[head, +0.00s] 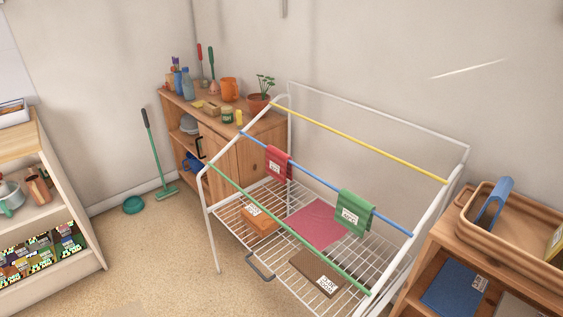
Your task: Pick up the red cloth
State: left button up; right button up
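A red cloth (279,165) with a small white label hangs folded over the blue rod (320,180) of a white drying rack (206,203). It hangs left of a green cloth (353,212) on the same rod. A flat pinkish-red cloth (318,224) lies on the rack's wire shelf below. An orange folded item (256,221) and a brown one (316,272) lie beside it, both labelled. Neither of my grippers is in view.
The rack has a yellow rod (360,142) at the back and a green rod (290,229) in front. A wooden cabinet (250,155) stands behind left. A wooden shelf with a basket (515,225) stands right. Clear floor (165,255) lies left of the rack.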

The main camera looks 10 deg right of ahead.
aim_at(277, 167)
jog(key=i+j+z, duration=0.1)
jog(key=j, duration=0.2)
jog(key=i+j+z, duration=0.15)
jog(key=j+z, duration=0.1)
jog(key=j, duration=0.3)
jog(key=i+j+z, duration=0.1)
jog(key=j, duration=0.2)
jog(key=i+j+z, duration=0.25)
jog(key=j, duration=0.35)
jog(key=i+j+z, duration=0.1)
jog(key=j, duration=0.25)
jog(key=i+j+z, duration=0.25)
jog(key=i+j, duration=0.15)
jog(key=j, duration=0.3)
jog(key=i+j+z, duration=0.1)
jog(key=j, duration=0.25)
jog(key=i+j+z, duration=0.15)
jog(key=j, duration=0.25)
